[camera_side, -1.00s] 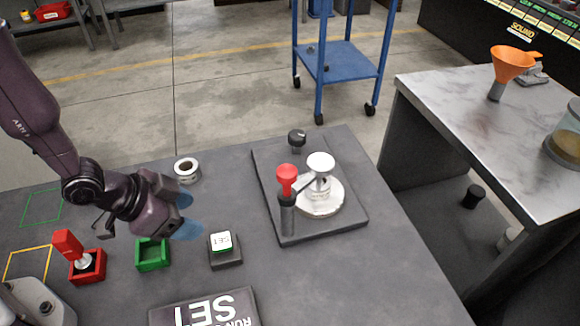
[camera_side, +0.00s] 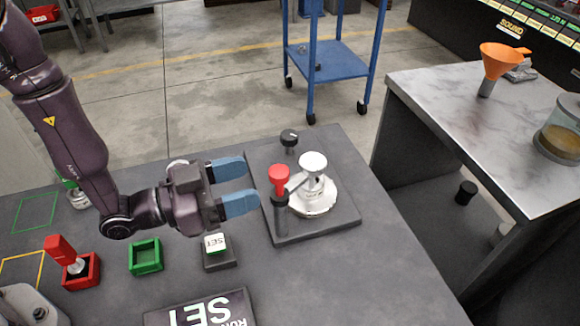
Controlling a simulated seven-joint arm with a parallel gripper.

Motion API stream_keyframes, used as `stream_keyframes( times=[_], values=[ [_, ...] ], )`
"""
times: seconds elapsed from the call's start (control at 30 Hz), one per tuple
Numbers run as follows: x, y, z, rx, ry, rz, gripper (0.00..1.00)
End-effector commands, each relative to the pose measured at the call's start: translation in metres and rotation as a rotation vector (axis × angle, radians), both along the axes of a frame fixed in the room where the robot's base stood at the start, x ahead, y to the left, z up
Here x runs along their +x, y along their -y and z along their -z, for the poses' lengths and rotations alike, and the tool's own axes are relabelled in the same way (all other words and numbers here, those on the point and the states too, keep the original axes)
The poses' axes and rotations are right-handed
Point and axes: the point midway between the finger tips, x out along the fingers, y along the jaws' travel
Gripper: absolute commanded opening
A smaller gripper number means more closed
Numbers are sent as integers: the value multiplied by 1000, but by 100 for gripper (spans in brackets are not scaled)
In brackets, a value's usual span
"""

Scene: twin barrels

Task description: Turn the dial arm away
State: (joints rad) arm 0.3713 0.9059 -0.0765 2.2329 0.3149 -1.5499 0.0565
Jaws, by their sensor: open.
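The dial device stands on a dark square plate (camera_side: 335,226) right of the middle of the table. It has a round white base (camera_side: 322,203) with a silver-white knob (camera_side: 313,162) on top. A short dial arm (camera_side: 297,182) reaches left from the knob's stem to a dark post (camera_side: 281,215) with a red cap (camera_side: 279,176). My gripper (camera_side: 252,185) has two blue fingers, spread open and empty, pointing right. The fingertips are just left of the red cap; I cannot tell whether they touch anything.
A small black knob (camera_side: 289,139) sits at the plate's back. A SET button block (camera_side: 218,258) lies below my gripper. A green box (camera_side: 146,257) and a red box with a red-handled piece (camera_side: 80,270) stand at left. The table's front right is clear.

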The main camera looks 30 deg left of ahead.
Motion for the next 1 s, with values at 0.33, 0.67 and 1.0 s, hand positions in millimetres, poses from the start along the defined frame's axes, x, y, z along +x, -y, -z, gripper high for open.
stream_keyframes(
  times=[0.33,0.67,1.0],
  values=[
    [48,44,0,-1,-1,1,59],
    [60,55,0,1,-2,0,59],
    [60,54,0,1,-2,0,18]
  ],
)
